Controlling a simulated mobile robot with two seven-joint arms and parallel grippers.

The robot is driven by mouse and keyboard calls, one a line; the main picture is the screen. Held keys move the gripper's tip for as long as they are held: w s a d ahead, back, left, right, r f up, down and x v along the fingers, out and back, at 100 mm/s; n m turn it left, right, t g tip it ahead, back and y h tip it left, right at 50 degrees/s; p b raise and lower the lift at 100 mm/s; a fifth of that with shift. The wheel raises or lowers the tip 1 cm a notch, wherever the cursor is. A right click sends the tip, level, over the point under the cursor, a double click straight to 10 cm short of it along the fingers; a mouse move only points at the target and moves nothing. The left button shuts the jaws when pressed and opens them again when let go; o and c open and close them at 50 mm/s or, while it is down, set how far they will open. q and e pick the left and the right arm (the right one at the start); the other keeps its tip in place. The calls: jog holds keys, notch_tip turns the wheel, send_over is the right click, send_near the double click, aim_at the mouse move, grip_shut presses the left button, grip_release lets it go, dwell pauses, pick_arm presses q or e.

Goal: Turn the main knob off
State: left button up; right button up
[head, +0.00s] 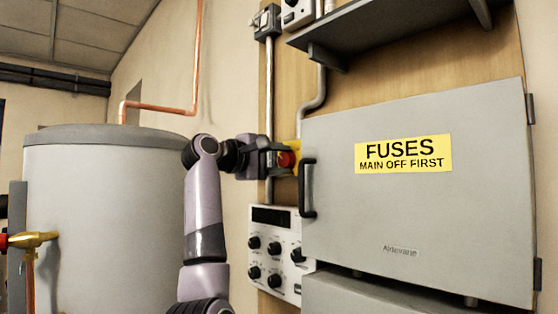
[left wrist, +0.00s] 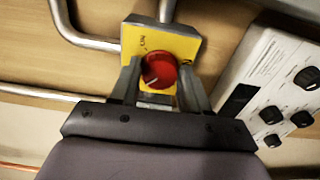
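The main knob is a round red knob (left wrist: 158,71) on a yellow plate (left wrist: 185,45) fixed to the wooden board. A white mark shows on the knob, and lettering shows on the plate beside it. In the head view the knob (head: 286,159) is partly hidden by my left gripper (head: 277,158). In the left wrist view the two fingers of this gripper (left wrist: 160,80) stand apart, one on each side of the knob, close to its edges. I cannot tell whether they press on it. My right gripper is not in view.
A grey fuse cabinet (head: 420,215) with a black handle (head: 307,187) is right of the knob. A white panel with several black knobs (head: 275,232) is below. A grey shelf (head: 390,30) juts out above. A large grey tank (head: 100,220) stands left.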

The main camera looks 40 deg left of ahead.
pick_arm(q)
jog(key=o, duration=0.4)
jog(key=s+b, duration=0.2)
jog(key=s, duration=0.5)
jog(key=shift+s+a+b, duration=0.15)
jog(key=shift+a+b, duration=0.2)
jog(key=shift+b, duration=0.05)
